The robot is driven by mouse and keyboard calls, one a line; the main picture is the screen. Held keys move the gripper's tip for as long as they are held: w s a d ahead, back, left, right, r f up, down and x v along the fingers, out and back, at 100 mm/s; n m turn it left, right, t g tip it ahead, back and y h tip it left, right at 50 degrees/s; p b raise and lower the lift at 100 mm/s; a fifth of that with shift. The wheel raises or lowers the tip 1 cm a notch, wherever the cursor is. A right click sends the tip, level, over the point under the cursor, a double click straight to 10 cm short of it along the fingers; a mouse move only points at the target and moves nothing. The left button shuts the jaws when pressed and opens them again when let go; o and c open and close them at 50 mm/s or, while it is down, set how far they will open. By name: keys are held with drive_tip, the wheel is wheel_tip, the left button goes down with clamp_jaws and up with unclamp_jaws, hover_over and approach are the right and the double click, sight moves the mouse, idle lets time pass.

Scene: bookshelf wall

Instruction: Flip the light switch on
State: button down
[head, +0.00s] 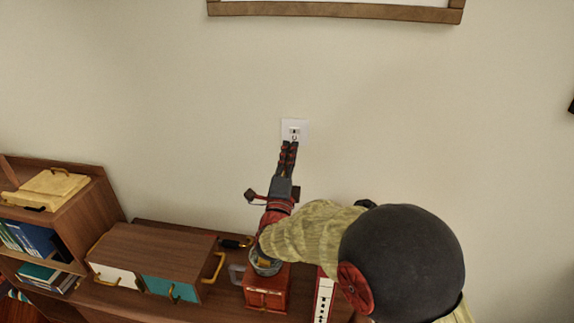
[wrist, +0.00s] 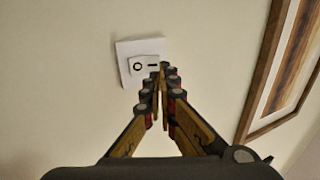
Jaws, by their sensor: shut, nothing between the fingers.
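The light switch (head: 294,128) is a small white plate on the wall, straight above my gripper in the head view. In the wrist view the switch (wrist: 139,62) shows a raised rocker with a circle mark on the left and a bar mark on the right. My gripper (head: 289,144) is shut and empty, with its fingers pointing at the lower part of the plate. In the wrist view the fingertips (wrist: 163,69) overlap the plate's right edge, next to the bar mark. I cannot tell whether they touch it.
A framed picture (wrist: 284,70) hangs to the right in the wrist view. A wooden drawer cabinet (head: 150,262), a bookshelf (head: 88,215) and a red box (head: 267,287) stand below along the wall. The wall around the switch is clear.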

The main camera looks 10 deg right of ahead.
sight(294, 129)
drive_tip(key=shift+x, duration=2.6)
drive_tip(key=shift+w+d+r+g, duration=0.2)
drive_tip(key=shift+w+r+g, duration=0.05)
drive_tip(key=shift+r+g, duration=0.25)
drive_tip(key=shift+w+p, duration=0.1)
drive_tip(key=shift+p, duration=0.3)
drive_tip(key=shift+f, duration=0.25)
drive_tip(key=shift+b, duration=0.3)
